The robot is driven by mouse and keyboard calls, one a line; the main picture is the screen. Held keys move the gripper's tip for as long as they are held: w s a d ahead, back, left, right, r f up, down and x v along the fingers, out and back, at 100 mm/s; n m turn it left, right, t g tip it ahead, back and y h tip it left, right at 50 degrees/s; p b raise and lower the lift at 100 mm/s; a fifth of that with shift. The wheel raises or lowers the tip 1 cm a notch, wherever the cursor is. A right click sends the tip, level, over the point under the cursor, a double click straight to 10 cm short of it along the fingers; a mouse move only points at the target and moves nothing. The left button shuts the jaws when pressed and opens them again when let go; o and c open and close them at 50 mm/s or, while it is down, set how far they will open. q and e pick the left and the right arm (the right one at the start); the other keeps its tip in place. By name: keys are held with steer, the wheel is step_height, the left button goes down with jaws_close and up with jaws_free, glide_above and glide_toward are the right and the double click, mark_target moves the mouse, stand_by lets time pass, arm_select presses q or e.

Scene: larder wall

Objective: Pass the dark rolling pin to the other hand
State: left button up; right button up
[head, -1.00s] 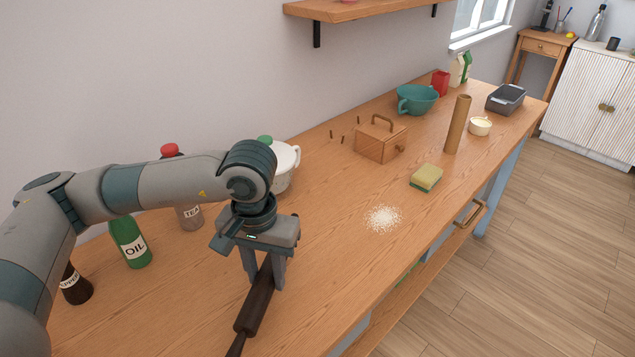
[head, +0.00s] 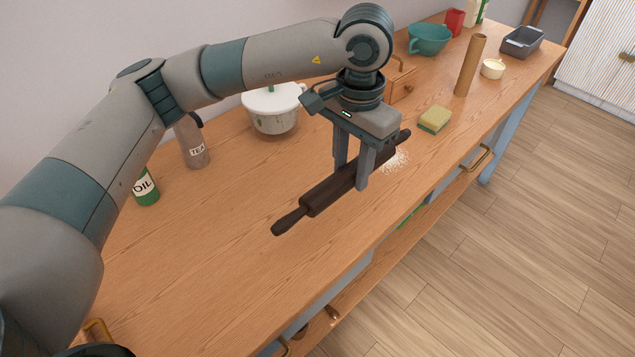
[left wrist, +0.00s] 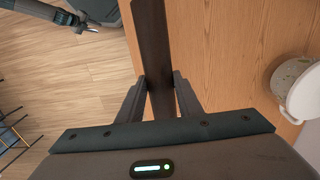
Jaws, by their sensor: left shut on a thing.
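The dark rolling pin (head: 328,192) is held slanting above the counter, one handle toward the lower left and the other toward the upper right. My left gripper (head: 351,182) is shut on its barrel, with a finger on either side. In the left wrist view the pin (left wrist: 152,40) runs up from between the two fingers. What looks like my right arm shows small at the top left of the left wrist view; its gripper (left wrist: 82,24) is too small to read. The head view does not show the right gripper.
Along the wooden counter (head: 230,230) stand a lidded white pot (head: 273,115), a tea bottle (head: 193,145), an oil bottle (head: 146,188), a sponge (head: 434,119) and a cardboard tube (head: 470,66). Spilled white powder (head: 398,160) lies near the pin. The counter's near part is clear.

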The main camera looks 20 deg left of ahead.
arm_select(q)
steer(key=shift+m, duration=0.9)
steer(key=d, duration=0.1)
steer(key=w+d+r, duration=0.2)
steer(key=d, duration=0.1)
steer(key=shift+w+r, duration=0.1)
steer(key=shift+r, duration=0.1)
